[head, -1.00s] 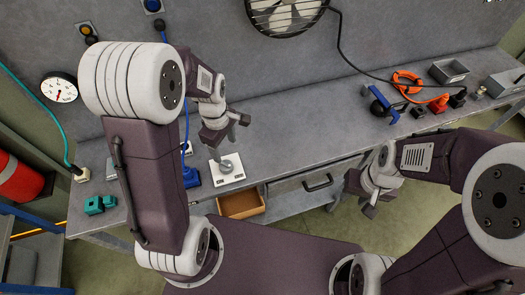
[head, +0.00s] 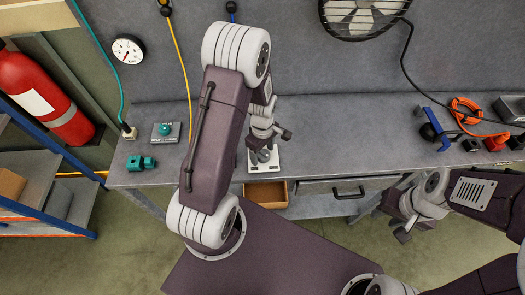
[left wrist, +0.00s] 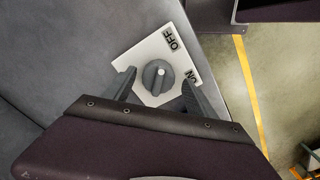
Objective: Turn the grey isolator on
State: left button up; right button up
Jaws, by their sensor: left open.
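The isolator is a white plate (left wrist: 142,58) with a round grey knob (left wrist: 158,77), marked OFF and ON, in the left wrist view. The pale mark on the knob points roughly toward OFF. In the head view the plate (head: 275,168) lies on the bench above the open drawer, partly covered by my arm. My left gripper (left wrist: 159,83) is open, with one finger on each side of the knob; whether they touch it I cannot tell. My right gripper (head: 402,233) hangs in front of the bench at the right, away from the isolator; its jaws are too small to read.
A teal button box (head: 165,132) and a teal block (head: 141,163) sit at the bench's left. An open brown drawer (head: 266,194) is below the isolator. A blue-framed item (head: 434,128) and orange cable (head: 466,108) lie at right. Bare bench lies between (head: 345,130).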

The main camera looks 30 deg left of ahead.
pick_arm(q)
jog(key=shift+w+d, duration=0.1)
jog(key=shift+d, duration=0.05)
jog(key=shift+c, duration=0.9)
jog(key=c, duration=1.2)
jog(key=shift+m, duration=0.3)
jog(key=m, duration=0.3)
jog(key=shift+w+r+m+p, duration=0.1)
jog(key=shift+r+m+p, duration=0.05)
jog(key=shift+m+p, duration=0.15)
jog(key=m, duration=0.4)
jog(key=shift+m, duration=0.3)
jog(key=m, duration=0.4)
jog(key=shift+w+p, duration=0.1)
jog(key=shift+p, duration=0.3)
jog(key=m, duration=0.5)
jog(key=shift+m, duration=0.3)
